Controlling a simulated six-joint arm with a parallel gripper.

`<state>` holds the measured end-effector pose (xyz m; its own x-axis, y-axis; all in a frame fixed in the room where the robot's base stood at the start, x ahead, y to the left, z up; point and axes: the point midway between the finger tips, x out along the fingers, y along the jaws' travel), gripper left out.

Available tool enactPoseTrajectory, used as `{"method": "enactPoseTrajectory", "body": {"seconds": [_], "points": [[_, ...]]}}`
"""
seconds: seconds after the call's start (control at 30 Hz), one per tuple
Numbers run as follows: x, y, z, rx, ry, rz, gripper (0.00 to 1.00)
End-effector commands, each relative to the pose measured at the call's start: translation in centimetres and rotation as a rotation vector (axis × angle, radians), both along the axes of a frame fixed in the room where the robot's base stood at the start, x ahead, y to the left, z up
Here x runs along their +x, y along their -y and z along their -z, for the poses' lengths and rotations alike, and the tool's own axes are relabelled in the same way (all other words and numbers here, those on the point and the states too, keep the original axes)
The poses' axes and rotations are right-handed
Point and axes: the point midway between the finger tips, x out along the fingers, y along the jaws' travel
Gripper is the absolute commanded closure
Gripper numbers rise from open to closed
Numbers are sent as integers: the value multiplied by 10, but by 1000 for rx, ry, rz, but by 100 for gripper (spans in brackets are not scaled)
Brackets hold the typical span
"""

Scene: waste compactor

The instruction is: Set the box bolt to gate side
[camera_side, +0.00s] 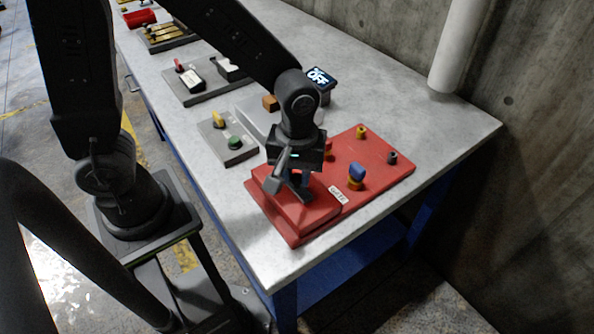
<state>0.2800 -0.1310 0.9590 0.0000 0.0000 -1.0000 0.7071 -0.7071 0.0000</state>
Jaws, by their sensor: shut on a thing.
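A red panel (378,177) lies at the near right end of the table, with a raised red box (300,217) on its left front part. My gripper (293,193) points down at the raised box. Its jaws are shut on what appears to be the box bolt, which the fingers almost wholly hide. A little blue shows beside the fingers. I cannot tell which side the bolt is set to. A white label (338,194), which seems to read "GATE", is at the box's right edge.
A grey plate with yellow and green controls (228,139) lies to the left.

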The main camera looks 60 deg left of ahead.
Motion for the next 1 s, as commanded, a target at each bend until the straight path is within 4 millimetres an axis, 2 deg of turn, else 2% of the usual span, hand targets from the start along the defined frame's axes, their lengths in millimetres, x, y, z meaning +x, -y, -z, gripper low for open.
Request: {"method": "enactPoseTrajectory", "body": {"seconds": [0.23, 0.4, 0.63, 0.67, 0.9, 1.0], "points": [[0, 1, 0, -1, 1, 0, 100], [0, 14, 0, 0, 0, 3, 100], [0, 15, 0, -4, 1, -1, 100], [0, 16, 0, -4, 1, -1, 73], [0, 15, 0, -3, 1, -1, 50], [0, 14, 0, -2, 1, -1, 50]]}}
